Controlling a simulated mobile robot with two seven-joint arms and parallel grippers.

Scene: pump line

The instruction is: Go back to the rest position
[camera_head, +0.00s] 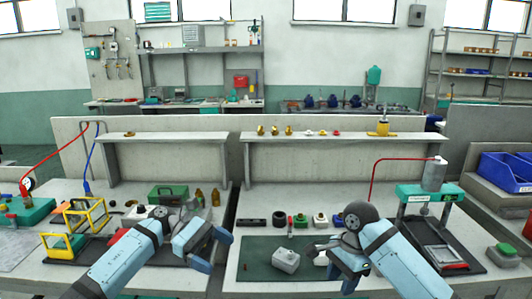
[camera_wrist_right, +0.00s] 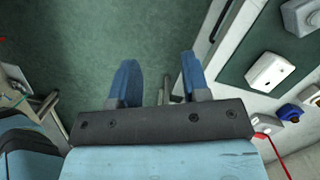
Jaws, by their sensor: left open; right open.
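My left gripper (camera_head: 212,252) is open and empty over the front of the left bench, near the gap between the two benches. My right gripper (camera_head: 343,278) is open over the front of the right bench, to the right of a grey pump housing (camera_head: 286,261). That housing lies on a dark green mat (camera_head: 254,268), apart from both grippers. In the right wrist view the two blue fingers of my right gripper (camera_wrist_right: 160,75) stand apart with nothing between them, and green floor shows beyond. A pale block-shaped part (camera_wrist_right: 270,71) lies on a dark mat at the right there.
A row of small parts, with a black ring (camera_head: 279,218), lies behind the mat. A green press (camera_head: 430,192) stands at the right, blue bins (camera_head: 507,170) beyond it. Yellow frames (camera_head: 85,215) and a green toolbox (camera_head: 167,194) are on the left bench. A raised shelf (camera_head: 345,140) runs behind.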

